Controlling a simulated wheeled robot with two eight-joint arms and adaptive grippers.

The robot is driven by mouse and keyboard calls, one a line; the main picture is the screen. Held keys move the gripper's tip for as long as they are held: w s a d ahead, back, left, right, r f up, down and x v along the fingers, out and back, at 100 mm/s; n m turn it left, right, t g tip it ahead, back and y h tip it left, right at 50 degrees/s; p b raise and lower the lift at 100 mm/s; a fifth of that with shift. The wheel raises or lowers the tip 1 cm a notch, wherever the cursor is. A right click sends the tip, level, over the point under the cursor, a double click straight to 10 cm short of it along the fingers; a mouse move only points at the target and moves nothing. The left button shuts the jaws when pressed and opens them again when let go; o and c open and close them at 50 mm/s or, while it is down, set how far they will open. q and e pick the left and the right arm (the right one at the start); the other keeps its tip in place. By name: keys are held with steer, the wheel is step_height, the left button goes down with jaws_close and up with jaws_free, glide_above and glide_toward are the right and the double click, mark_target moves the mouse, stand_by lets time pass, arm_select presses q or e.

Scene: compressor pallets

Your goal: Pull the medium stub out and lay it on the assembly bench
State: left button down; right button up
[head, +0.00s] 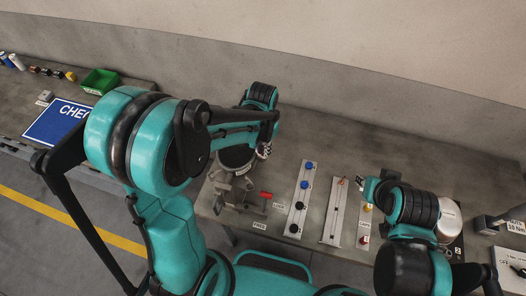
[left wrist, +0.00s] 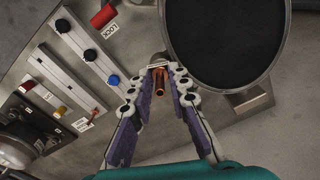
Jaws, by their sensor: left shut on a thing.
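My left gripper (left wrist: 160,72) is shut on a copper stub (left wrist: 158,84), held near the fingertips beside the rim of a dark round compressor (left wrist: 225,40). Whether the stub's far end still sits in a fitting there is hard to tell. In the head view my left gripper (head: 264,150) is small and dark at the compressor's right side, and the stub cannot be made out. The compressor (head: 236,158) is partly hidden by my left arm. My right gripper (head: 370,187) is over the right part of the grey bench (head: 335,150); its finger state is unclear.
A clamp with a red handle (head: 266,195) stands before the compressor, between LOCK and FREE labels. Rails with blue and black knobs (head: 300,198) and coloured pieces (head: 366,208) lie to the right. A green bin (head: 99,81) and blue sign (head: 58,122) are at left.

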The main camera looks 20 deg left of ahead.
mark_target(262, 147)
arm_select(q)
steer(key=shift+r, duration=0.1)
steer(key=shift+r+p, duration=2.2)
steer(key=shift+r, duration=0.7)
